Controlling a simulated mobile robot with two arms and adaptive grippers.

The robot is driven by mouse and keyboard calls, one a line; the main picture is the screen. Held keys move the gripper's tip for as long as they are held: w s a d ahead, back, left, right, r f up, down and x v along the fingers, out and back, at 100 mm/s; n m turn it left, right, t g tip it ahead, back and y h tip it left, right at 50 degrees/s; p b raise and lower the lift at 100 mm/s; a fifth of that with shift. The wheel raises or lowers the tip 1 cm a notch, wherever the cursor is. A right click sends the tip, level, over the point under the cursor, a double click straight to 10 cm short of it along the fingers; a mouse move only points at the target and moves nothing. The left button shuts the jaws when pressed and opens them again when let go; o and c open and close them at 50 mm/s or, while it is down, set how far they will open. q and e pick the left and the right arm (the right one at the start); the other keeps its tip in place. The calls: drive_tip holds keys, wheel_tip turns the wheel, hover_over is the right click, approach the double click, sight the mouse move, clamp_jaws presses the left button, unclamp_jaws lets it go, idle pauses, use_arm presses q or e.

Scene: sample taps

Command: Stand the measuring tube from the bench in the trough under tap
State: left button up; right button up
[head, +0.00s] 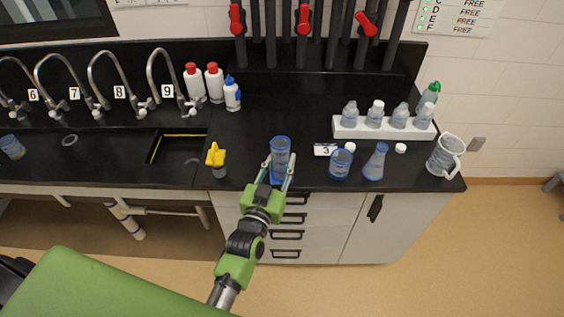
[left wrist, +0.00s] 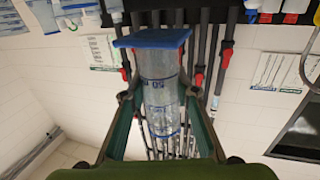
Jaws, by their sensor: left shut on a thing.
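The measuring tube (head: 281,152) is clear blue with a blue base and stands about upright at the front of the black bench. In the left wrist view the tube (left wrist: 162,95) sits between both fingers, its blue base (left wrist: 152,38) towards the top of the picture. My left gripper (head: 275,184) is shut on it from the front. I cannot tell for sure whether the base touches the bench. My right gripper is not in view.
A yellow-topped item (head: 216,158) stands between trough and tube. Right of the tube are a beaker (head: 340,163), a flask (head: 375,162), a jug (head: 445,157) and a white bottle rack (head: 383,128). Bottles (head: 213,82) stand behind. The bench behind the tube is clear.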

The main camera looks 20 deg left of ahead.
use_arm(q)
drive_tip(key=w+a+f+b, duration=0.1)
drive_tip(key=w+f+b, duration=0.2)
drive_tip(key=w+a+f+b, duration=0.1)
drive_tip(key=w+f+b, duration=0.1)
drive_tip(key=w+b, duration=0.2)
drive_tip(key=w+a+f+b, duration=0.1)
drive_tip(key=w+f+b, duration=0.2)
drive_tip(key=w, duration=0.1)
drive_tip(key=shift+w+a+f+b, duration=0.1)
drive_tip(key=shift+w+f+b, duration=0.2)
drive_tip(key=shift+b, duration=0.1)
drive_tip(key=shift+w+f+b, duration=0.1)
drive_tip(key=shift+f+b, duration=0.25)
drive_tip(key=shift+b, duration=0.2)
drive_tip(key=f+b, duration=0.2)
drive_tip(key=shift+w+a+f+b, duration=0.1)
drive_tip(key=shift+w+f+b, duration=0.1)
drive_tip(key=shift+f+b, duration=0.15)
drive_tip(key=shift+f, duration=0.15)
drive_tip(key=o, duration=1.1)
drive_tip(key=shift+c, duration=0.2)
